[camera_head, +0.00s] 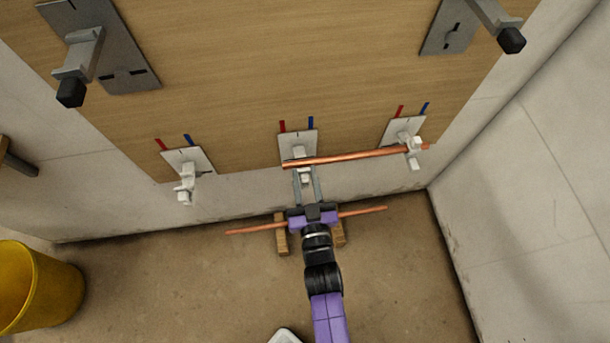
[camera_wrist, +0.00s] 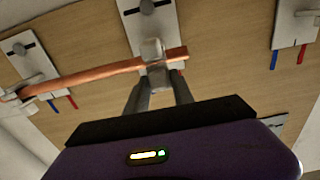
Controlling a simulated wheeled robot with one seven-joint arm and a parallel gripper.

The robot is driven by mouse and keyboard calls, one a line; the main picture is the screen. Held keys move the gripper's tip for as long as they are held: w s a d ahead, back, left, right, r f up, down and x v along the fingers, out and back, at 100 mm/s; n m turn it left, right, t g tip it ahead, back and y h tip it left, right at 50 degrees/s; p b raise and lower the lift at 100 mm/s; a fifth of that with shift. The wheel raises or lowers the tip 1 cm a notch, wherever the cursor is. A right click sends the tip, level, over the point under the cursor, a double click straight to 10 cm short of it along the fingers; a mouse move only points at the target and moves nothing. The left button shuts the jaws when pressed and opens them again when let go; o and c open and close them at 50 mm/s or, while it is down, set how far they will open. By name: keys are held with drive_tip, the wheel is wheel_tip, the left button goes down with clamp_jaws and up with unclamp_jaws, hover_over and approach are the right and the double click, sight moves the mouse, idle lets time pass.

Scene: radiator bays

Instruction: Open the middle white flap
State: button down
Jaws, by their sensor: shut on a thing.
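The middle white flap is a pale lever on a white plate (camera_head: 297,147), low on the wooden panel, with red and blue marks above it. In the wrist view its pale tip (camera_wrist: 153,50) stands in front of the plate. My gripper (camera_head: 306,178) reaches up from below, its two grey fingers shut on the lever's end; in the wrist view the fingers (camera_wrist: 157,86) close around its lower part. A copper pipe (camera_head: 350,157) runs across this lever to the right white lever (camera_head: 414,148), just above my fingertips. The exact contact between pipe and lever is hard to tell.
A left white lever (camera_head: 186,184) is free of the pipe. Larger grey levers (camera_head: 82,62) and (camera_head: 490,20) hang higher up. Another copper rod (camera_head: 250,229) and wooden blocks (camera_head: 281,234) lie below my gripper. A yellow bucket (camera_head: 40,288) stands lower left; a wall closes the right.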

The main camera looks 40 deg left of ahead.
drive_tip(key=r+p, duration=0.1)
drive_tip(key=p, duration=0.2)
drive_tip(key=shift+g+h, duration=0.3)
drive_tip(key=shift+w+a+r+h+p, duration=0.15)
drive_tip(key=shift+h+p, duration=0.15)
drive_tip(key=shift+p, duration=0.8)
drive_tip(key=shift+g+p, duration=0.4)
drive_tip(key=shift+p, duration=0.75)
drive_tip(key=h+p, duration=0.1)
drive_tip(key=p, duration=0.3)
drive_tip(key=shift+w+a+r+g, duration=0.1)
drive_tip(key=shift+a+r+g, duration=0.1)
drive_tip(key=shift+g, duration=0.2)
drive_tip(key=h+p, duration=0.1)
drive_tip(key=p, duration=0.1)
drive_tip(key=shift+f+g+p, duration=0.2)
drive_tip(key=shift+g+p, duration=0.1)
drive_tip(key=shift+p, duration=0.1)
drive_tip(key=shift+f, duration=0.1)
